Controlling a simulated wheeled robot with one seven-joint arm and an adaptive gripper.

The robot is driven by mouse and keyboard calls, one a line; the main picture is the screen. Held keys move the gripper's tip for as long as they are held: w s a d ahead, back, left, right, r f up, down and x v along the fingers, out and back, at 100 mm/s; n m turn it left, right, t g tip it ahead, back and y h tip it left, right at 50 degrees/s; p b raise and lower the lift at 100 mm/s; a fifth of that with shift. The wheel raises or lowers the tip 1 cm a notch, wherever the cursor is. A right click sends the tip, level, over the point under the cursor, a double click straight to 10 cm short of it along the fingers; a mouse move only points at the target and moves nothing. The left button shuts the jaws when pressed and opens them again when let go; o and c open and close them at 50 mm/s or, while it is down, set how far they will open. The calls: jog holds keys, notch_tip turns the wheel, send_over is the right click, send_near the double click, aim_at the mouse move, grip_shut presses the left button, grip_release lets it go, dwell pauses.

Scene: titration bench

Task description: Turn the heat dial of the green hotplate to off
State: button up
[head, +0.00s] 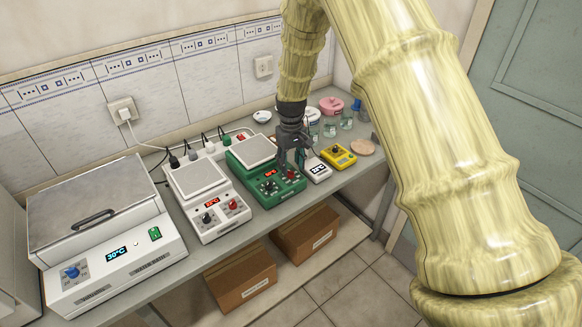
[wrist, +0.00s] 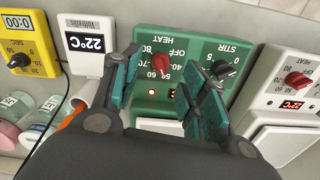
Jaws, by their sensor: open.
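The green hotplate (head: 284,192) stands on the bench in the head view, its lit red display on the front panel. In the wrist view its panel (wrist: 202,45) appears upside down, with a red HEAT dial (wrist: 163,67) and a black STIR dial (wrist: 222,68). Numbers and OFF ring the HEAT dial; I cannot tell exactly where its pointer sits. A small red light glows beside it. My gripper (wrist: 160,82) is open and empty, also seen over the panel's right part in the head view (head: 291,163). Its fingers appear either side of the HEAT dial; contact is not visible.
A white hotplate (head: 224,215) with a red dial stands left of the green one. A white 22°C meter (head: 318,170) and yellow timer (head: 339,154) stand right. Beakers (head: 330,128) stand behind. A large white bath (head: 118,262) fills the bench's left end.

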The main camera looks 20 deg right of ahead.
aim_at(291, 174)
jog(key=shift+f+p, duration=0.45)
jog(key=shift+f, duration=1.2)
grip_shut()
